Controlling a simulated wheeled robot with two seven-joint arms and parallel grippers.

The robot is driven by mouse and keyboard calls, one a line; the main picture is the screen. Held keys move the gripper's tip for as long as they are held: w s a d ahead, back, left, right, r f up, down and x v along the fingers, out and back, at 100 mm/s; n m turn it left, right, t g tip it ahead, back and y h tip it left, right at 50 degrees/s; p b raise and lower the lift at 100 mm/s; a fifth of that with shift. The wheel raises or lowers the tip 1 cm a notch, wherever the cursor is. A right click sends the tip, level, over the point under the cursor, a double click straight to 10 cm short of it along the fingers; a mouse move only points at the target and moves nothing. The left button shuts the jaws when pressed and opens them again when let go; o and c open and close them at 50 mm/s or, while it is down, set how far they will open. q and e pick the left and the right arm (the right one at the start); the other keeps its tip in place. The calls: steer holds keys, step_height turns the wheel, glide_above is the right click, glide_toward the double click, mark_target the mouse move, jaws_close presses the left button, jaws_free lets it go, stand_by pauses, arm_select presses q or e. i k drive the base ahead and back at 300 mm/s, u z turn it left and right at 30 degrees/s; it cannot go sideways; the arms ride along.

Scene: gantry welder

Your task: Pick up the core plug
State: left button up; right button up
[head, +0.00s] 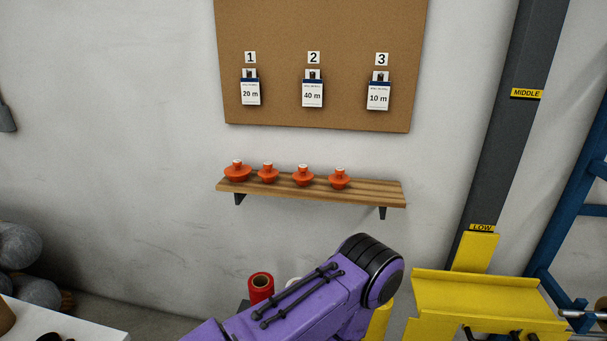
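Several orange, round, flared plugs with pale tops stand in a row on a wooden wall shelf (370,193). They look like core plugs. The leftmost plug (237,172) looks the widest. The second plug (268,173) looks narrower, and the third plug (303,176) and the rightmost plug (339,179) stand to its right. The right end of the shelf is bare. A purple arm link with a black joint rises below the shelf, apart from the plugs. Neither gripper is in view.
A corkboard (320,30) with numbered tags hangs above the shelf. A red spool (260,287) stands below it, partly hidden by the purple link. A yellow machine part (485,295) and a dark post (515,110) stand right. A white table (60,325) is lower left.

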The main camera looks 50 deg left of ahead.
mark_target(268, 175)
steer(key=i, duration=0.9)
steer(key=u, duration=0.25)
